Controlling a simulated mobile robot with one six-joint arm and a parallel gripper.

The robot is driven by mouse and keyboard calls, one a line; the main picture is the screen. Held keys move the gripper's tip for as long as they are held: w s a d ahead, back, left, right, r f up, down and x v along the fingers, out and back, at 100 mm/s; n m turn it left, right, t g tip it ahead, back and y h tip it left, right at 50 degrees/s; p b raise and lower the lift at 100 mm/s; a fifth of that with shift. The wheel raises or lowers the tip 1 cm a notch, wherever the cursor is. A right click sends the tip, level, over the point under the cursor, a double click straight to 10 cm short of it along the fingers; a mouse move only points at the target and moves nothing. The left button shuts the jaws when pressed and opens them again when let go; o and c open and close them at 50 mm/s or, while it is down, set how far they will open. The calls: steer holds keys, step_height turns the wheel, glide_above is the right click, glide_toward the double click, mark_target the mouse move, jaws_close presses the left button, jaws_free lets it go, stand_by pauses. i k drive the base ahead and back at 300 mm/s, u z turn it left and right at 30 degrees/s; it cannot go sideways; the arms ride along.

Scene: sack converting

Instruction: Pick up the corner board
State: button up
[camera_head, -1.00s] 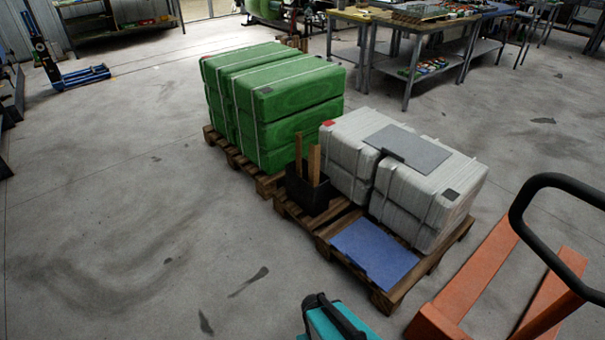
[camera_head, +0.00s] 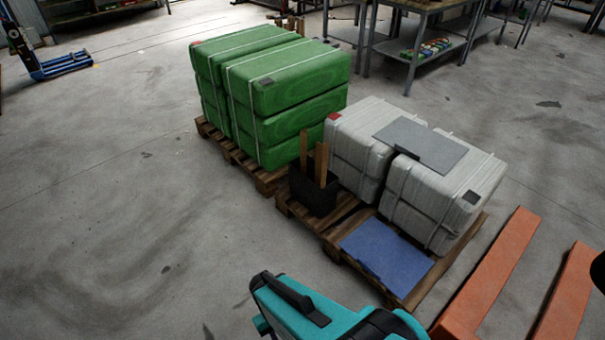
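Two narrow brown boards stand upright in a black open bin, a left one (camera_head: 303,152) and a right one (camera_head: 321,165). They look like the corner boards, and their lower ends are hidden inside the bin (camera_head: 314,198). The bin stands on the left part of a wooden pallet (camera_head: 345,222), beside white wrapped sacks (camera_head: 358,135). My gripper is not in view, so its state and its distance from the boards do not show.
Green strapped sacks (camera_head: 290,85) stand on another pallet behind the bin. A grey sheet (camera_head: 425,143) lies on the white sacks, a blue sheet (camera_head: 388,252) on the pallet front. Orange forks (camera_head: 490,275) lie right. A teal thing with a black handle (camera_head: 300,300) is at the bottom.

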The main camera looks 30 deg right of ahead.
mark_target(321, 151)
steer(key=u, duration=0.4)
steer(key=i, duration=0.95)
steer(key=u, duration=0.3)
